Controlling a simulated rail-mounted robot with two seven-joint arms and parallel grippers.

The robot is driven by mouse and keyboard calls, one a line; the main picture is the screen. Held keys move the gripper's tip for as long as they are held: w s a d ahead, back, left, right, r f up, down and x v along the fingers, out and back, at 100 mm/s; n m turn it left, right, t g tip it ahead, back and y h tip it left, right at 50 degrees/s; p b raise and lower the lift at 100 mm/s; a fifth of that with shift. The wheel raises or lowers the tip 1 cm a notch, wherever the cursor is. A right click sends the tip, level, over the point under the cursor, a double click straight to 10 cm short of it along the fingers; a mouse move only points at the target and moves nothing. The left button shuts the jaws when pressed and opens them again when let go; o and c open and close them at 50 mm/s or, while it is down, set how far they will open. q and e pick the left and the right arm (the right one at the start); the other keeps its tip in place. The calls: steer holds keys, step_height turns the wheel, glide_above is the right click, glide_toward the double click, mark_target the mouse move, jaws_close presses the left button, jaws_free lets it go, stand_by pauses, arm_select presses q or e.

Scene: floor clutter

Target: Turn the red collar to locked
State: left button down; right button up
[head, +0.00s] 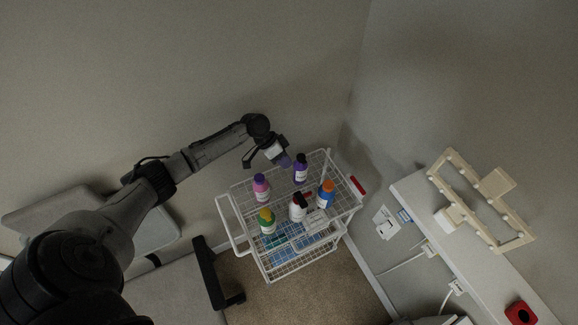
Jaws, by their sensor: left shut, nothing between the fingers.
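A small red part (357,185) sits at the right corner of a white wire cart. A red block with a dark round centre (521,313) lies on the white shelf at the lower right. I cannot tell which of these is the collar, nor how it is turned. My left gripper (285,161) is shut and empty. It hangs over the cart's back left edge, apart from both red things. The fingertips are small and dark here. My right gripper is not in view.
The wire cart (233,229) holds bottles: pink (261,188), purple (301,170), blue with an orange cap (326,194), white (297,208) and green (267,222). A beige frame (513,222) stands on the white shelf (487,267). A grey chair is at left. Walls meet behind the cart.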

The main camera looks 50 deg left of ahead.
arm_select(q)
steer(key=d+f+p, duration=0.2)
steer(key=d+f, duration=0.4)
steer(key=d, duration=0.2)
steer(key=shift+w+d+f+p, duration=0.2)
steer(key=shift+w+f+p, duration=0.05)
steer(key=shift+w+p, duration=0.15)
